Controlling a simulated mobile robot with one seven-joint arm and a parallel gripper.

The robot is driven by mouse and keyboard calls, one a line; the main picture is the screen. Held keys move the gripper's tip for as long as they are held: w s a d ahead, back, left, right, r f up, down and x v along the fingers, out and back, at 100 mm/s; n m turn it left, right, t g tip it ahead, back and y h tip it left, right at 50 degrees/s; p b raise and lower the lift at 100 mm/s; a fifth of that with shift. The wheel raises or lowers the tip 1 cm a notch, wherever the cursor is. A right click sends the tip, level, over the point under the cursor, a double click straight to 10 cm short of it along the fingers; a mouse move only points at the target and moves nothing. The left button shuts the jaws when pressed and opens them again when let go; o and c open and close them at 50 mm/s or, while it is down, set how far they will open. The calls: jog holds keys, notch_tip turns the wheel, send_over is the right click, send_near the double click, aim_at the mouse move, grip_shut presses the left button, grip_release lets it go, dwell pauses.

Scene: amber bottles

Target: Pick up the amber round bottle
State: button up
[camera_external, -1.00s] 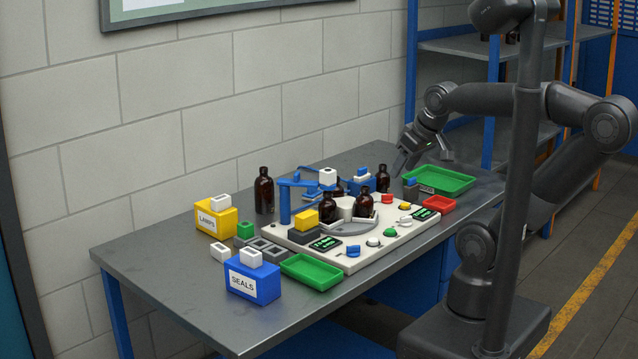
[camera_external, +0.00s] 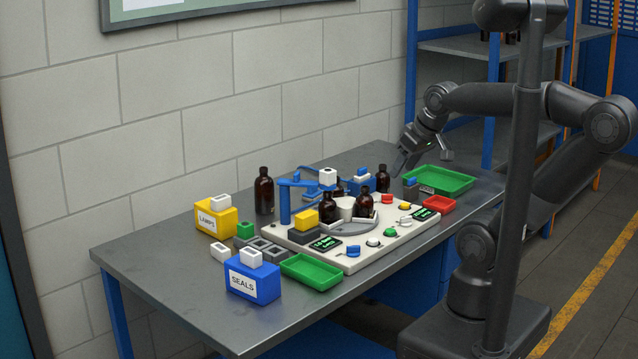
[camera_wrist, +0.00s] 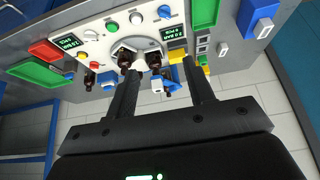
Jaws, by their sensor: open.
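Several dark amber bottles with dark caps stand upright on the table. One (camera_external: 264,195) is at the back left, one (camera_external: 382,180) is behind the panel's right part, and two squat ones, left (camera_external: 328,209) and right (camera_external: 364,206), are at the round disc in the panel. Another is mostly hidden behind them. I cannot tell which is the one meant. In the wrist view, two amber bottles (camera_wrist: 125,57) (camera_wrist: 154,61) show near the fingertips. My gripper (camera_external: 422,160) is open and empty, above the table's far right part, apart from every bottle. It also shows in the wrist view (camera_wrist: 160,66).
The pale panel (camera_external: 300,250) carries buttons, displays and a blue arm fixture (camera_external: 285,205). Green trays (camera_external: 440,180) (camera_external: 312,272), a red tray (camera_external: 438,205), a yellow LAMPS box (camera_external: 216,222) and a blue SEALS box (camera_external: 252,284) surround it. The table's left end is clear.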

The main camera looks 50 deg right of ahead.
jog(key=o, duration=0.5)
jog(key=shift+o, duration=0.2)
jog(key=w+d+r, duration=0.2)
jog(key=w+d, duration=0.1)
jog(key=w, duration=0.3)
jog(key=w+d+r, duration=0.1)
jog(key=w+d, duration=0.2)
jog(key=w, duration=0.4)
jog(key=m+g+h, duration=0.1)
jog(key=m, duration=0.3)
send_over(381, 173)
jog(key=s, duration=0.3)
notch_tip(381, 173, down, 18)
jog(key=f, duration=0.1)
jog(key=x, duration=1)
jog(key=shift+d, duration=0.3)
